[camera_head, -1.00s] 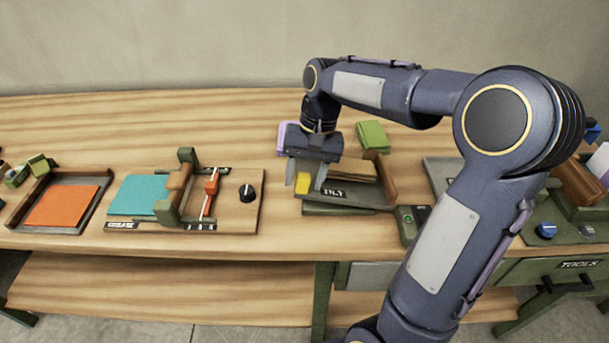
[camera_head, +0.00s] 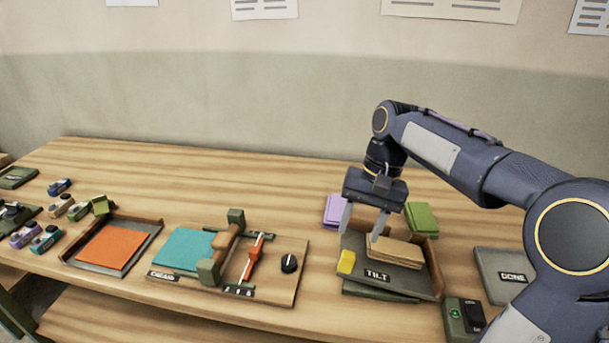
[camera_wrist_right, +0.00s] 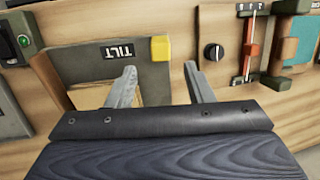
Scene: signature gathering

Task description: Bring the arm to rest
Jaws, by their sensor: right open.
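My right arm comes in from the right in the head view. My right gripper (camera_head: 360,228) is open and empty, fingers pointing down, above the left part of the tray labelled TILT (camera_head: 436,280). The tray holds a tan stack (camera_head: 400,250) and has a yellow block (camera_head: 346,262) at its front left corner. In the right wrist view the two fingers (camera_wrist_right: 160,88) are spread apart with nothing between them, and the yellow block (camera_wrist_right: 161,48) shows beyond them. My left gripper is not in view.
Left of the tray are a board with a black knob (camera_head: 289,263), a red slider (camera_head: 252,258) and a teal sheet (camera_head: 184,248), then an orange sheet in a tray (camera_head: 112,249). Purple (camera_head: 334,209) and green (camera_head: 421,217) stacks lie behind. A DONE tray (camera_head: 490,268) is right. The back of the table is clear.

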